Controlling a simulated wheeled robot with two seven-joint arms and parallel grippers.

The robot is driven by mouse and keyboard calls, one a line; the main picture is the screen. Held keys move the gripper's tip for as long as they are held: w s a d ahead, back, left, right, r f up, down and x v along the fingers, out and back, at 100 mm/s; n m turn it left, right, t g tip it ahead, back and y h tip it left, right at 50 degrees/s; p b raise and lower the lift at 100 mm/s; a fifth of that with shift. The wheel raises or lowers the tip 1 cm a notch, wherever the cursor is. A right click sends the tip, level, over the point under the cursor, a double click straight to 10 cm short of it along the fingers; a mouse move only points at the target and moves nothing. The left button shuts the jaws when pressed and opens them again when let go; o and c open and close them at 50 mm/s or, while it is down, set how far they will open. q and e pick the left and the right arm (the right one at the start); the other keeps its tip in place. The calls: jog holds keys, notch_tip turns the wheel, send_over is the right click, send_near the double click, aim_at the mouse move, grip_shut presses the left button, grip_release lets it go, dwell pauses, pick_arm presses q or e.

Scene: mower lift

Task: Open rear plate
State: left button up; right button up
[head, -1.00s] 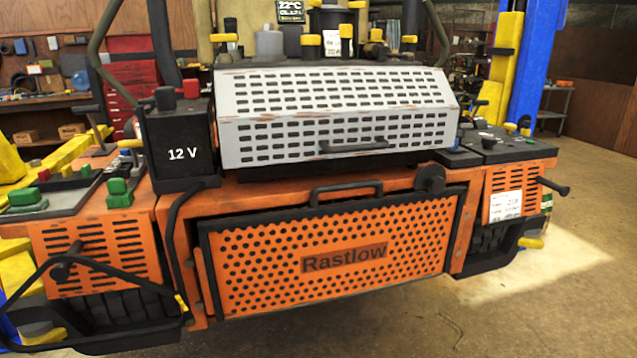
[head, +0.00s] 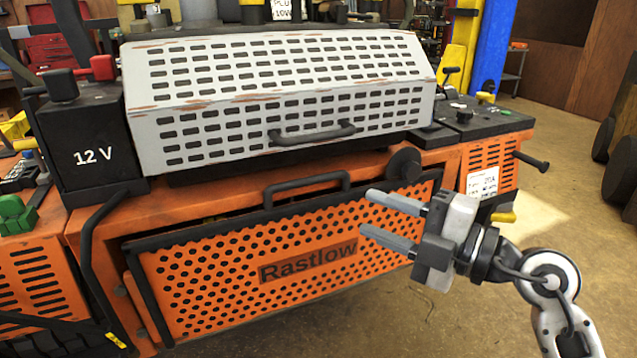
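The rear plate (head: 220,275) is an orange perforated panel marked "Rastlow" in a black frame, on the back of the orange mower. It has a black handle (head: 307,186) on its top edge. A round black knob (head: 405,164) sits at its upper right corner. The plate's top edge leans slightly out, with a dark gap behind it. My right gripper (head: 378,216) is in front of the plate's right part, below the knob, with its fingers pointing left. The fingers are apart and nothing shows between them. My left gripper is not in view.
A white slotted cover (head: 270,100) with a black handle stands above the plate. A black 12 V battery box (head: 88,140) is at left. A black lever (head: 530,161) sticks out at right. Floor (head: 520,235) at right is clear.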

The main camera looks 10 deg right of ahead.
jog(key=w+d+h, duration=0.2)
jog(key=d+h, duration=0.1)
jog(key=p, duration=0.2)
send_near(313, 183)
jog(key=shift+m+h, duration=0.3)
jog(key=x, duration=0.7)
jog(key=shift+w+a+r, duration=0.1)
jog(key=shift+a+r, duration=0.05)
jog(key=shift+a, duration=0.2)
jog(key=shift+w+a, duration=0.4)
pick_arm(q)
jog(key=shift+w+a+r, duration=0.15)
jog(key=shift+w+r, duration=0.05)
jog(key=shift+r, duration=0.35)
pick_arm(e)
grip_shut()
